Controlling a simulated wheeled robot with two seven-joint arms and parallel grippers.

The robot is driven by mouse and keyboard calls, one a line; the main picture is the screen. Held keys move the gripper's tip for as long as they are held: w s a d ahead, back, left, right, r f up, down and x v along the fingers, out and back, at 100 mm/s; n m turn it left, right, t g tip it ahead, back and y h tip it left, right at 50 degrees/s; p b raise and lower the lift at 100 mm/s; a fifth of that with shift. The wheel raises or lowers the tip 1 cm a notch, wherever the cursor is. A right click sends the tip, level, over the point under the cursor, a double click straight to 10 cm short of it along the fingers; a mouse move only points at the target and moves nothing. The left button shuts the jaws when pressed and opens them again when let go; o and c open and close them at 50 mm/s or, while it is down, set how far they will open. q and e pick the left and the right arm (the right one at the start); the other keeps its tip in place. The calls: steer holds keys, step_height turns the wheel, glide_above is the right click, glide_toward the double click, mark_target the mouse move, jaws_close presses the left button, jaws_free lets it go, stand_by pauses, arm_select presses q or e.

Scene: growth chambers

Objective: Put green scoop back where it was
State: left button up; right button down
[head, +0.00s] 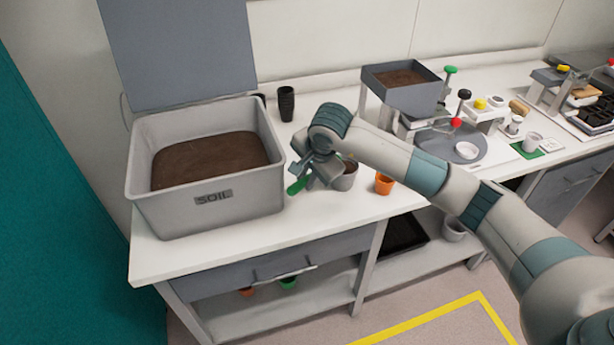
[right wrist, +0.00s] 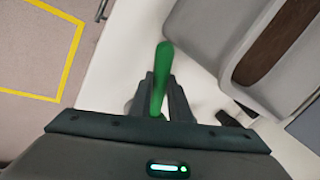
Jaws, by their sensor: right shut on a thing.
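The green scoop (right wrist: 160,75) shows in the right wrist view as a green handle standing out between my gripper's fingers. In the head view its green end (head: 297,187) shows just below the gripper, over the bench beside the soil bin. My right gripper (head: 313,168) is shut on the scoop; it also shows in the right wrist view (right wrist: 160,98). The rest of the scoop is hidden by the gripper. A grey pot (head: 345,178) stands on the bench just right of the gripper, partly covered by it. My left gripper is not in view.
The grey soil bin (head: 217,197) stands left of the gripper, its lid raised behind. Dark stacked cups (head: 286,104) stand behind, and an orange pot (head: 384,184) to the right. A raised soil tray (head: 402,96) stands further back. The bench (head: 310,222) is clear in front.

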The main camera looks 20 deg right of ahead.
steer(key=shift+f+b, duration=0.2)
steer(key=shift+b, duration=0.1)
steer(key=c, duration=1.6)
jaws_free()
steer(key=shift+c, duration=0.2)
steer(key=shift+r, duration=0.15)
